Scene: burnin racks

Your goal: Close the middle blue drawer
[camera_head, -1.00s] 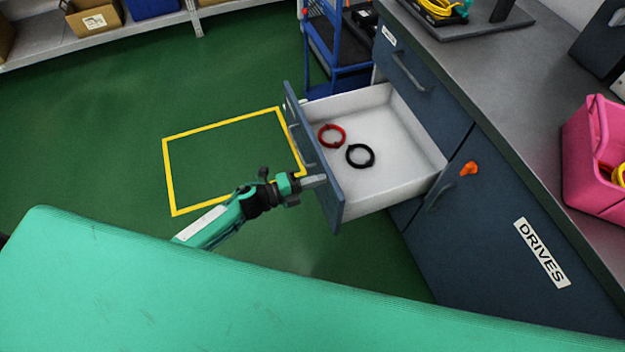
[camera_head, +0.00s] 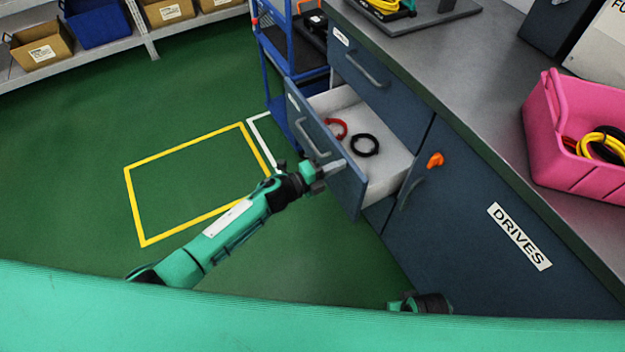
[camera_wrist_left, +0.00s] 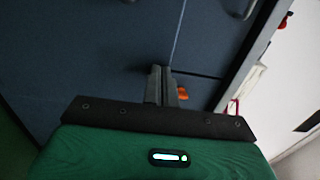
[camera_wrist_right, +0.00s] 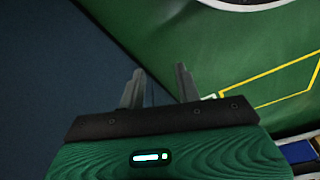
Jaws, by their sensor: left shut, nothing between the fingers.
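The blue drawer (camera_head: 348,192) is pulled partly out of the dark blue cabinet, below another drawer that is shut. Its white inside holds a red ring (camera_head: 337,128) and a black ring (camera_head: 364,145). A grey bar handle (camera_head: 313,140) is on its front. My left gripper (camera_head: 338,167) is shut and empty, with its tips at the drawer front, to the right of the handle; I cannot tell whether they touch. It also shows in the left wrist view (camera_wrist_left: 163,72), before dark blue panels. My right gripper (camera_wrist_right: 157,78) is open and empty beside a dark blue surface.
The cabinet door labelled DRIVES (camera_head: 518,235) has an orange latch (camera_head: 435,160). A pink bin (camera_head: 560,150) with cables stands on the counter (camera_head: 460,75). A blue cart (camera_head: 280,60) stands behind the drawer. The green floor on the left is clear, with a yellow outline.

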